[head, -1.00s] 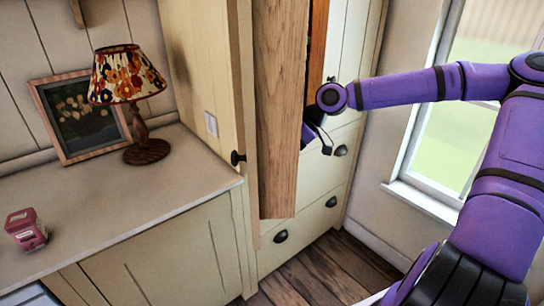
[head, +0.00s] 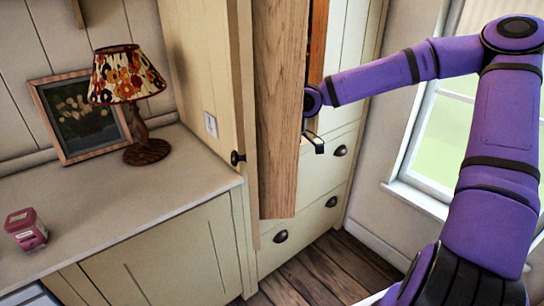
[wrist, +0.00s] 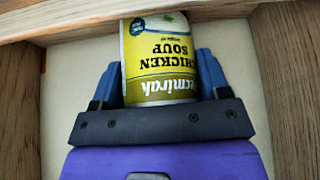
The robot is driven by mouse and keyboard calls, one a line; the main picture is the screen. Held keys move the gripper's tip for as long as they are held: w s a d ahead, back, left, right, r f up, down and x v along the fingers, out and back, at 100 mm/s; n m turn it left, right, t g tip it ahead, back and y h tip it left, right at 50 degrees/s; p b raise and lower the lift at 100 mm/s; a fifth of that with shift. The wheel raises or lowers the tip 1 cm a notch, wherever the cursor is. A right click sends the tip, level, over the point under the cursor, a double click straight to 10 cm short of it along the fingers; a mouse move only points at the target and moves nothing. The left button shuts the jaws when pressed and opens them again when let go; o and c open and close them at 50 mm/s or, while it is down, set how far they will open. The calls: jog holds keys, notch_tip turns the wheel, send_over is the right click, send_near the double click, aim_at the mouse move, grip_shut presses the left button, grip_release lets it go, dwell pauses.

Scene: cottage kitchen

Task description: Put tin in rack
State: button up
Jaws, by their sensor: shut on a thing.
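A yellow and white soup tin (wrist: 158,50) shows in the wrist view, its "chicken soup" label upside down. My gripper (wrist: 158,78) is shut on it, with a blue finger on each side. The tin's far end is at a wooden bar of what looks like the rack (wrist: 60,18), which has wooden sides left and right and a pale back. Whether the tin rests on any wood I cannot tell. In the head view the tin and fingers are hidden behind a tall wooden panel (head: 280,120); only a bit of my wrist shows at its right edge.
A cream cupboard door (head: 208,75) stands left of the wooden panel. Drawers (head: 300,215) with dark cup handles are below. A counter (head: 110,200) holds a lamp (head: 128,85), a framed picture (head: 80,118) and a pink box (head: 26,230). A window (head: 440,130) is at right.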

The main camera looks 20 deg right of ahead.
jog(key=shift+f, duration=0.1)
jog(key=o, duration=1.1)
jog(key=v, duration=1.2)
